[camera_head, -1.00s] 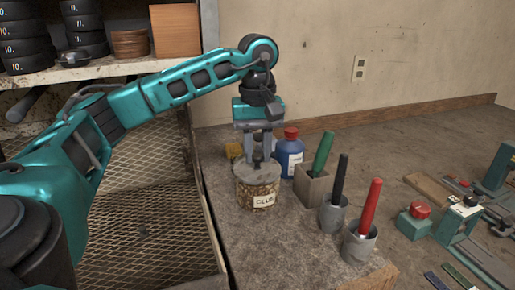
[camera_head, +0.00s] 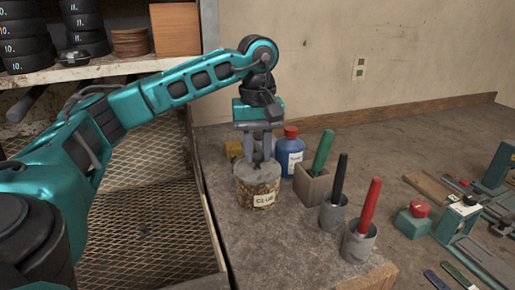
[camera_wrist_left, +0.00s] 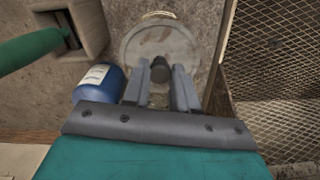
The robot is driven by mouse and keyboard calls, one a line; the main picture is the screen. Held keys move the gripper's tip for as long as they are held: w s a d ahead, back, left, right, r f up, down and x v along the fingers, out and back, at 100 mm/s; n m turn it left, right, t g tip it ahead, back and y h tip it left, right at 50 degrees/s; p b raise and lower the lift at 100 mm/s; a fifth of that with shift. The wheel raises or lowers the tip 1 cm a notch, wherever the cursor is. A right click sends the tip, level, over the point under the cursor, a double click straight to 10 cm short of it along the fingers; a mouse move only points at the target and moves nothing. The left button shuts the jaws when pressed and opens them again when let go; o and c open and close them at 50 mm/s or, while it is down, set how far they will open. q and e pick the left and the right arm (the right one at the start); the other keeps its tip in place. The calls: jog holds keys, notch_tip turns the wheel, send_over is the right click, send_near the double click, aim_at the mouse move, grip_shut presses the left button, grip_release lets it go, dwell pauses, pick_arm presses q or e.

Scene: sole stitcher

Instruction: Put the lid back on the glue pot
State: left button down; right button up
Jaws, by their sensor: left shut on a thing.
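The glue pot (camera_head: 258,194) stands upright on the bench, mottled brown with a white "GLUE" label. Its round grey lid (camera_head: 256,170) is on top of the pot's mouth; I cannot tell whether it is fully seated. My left gripper (camera_head: 258,158) points down over the lid and is shut on its dark knob. In the left wrist view the lid (camera_wrist_left: 158,46) shows as a grey disc, with the dark knob (camera_wrist_left: 160,70) between the fingertips of the left gripper (camera_wrist_left: 160,74). My right gripper is not in view.
A blue bottle with a red cap (camera_head: 290,152) stands close behind the pot. A grey block with a green-handled tool (camera_head: 312,184) and two cups with black (camera_head: 334,212) and red (camera_head: 359,241) handles stand to the right. A mesh-lined bin (camera_head: 140,200) lies left.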

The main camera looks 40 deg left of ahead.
pick_arm(q)
jog(key=shift+c, duration=1.7)
grip_release()
jog(key=shift+r+p, duration=1.05)
jog(key=shift+r, duration=0.15)
jog(key=shift+r+p, duration=0.65)
jog(key=shift+r, duration=1.65)
jog(key=shift+c, duration=0.4)
grip_shut()
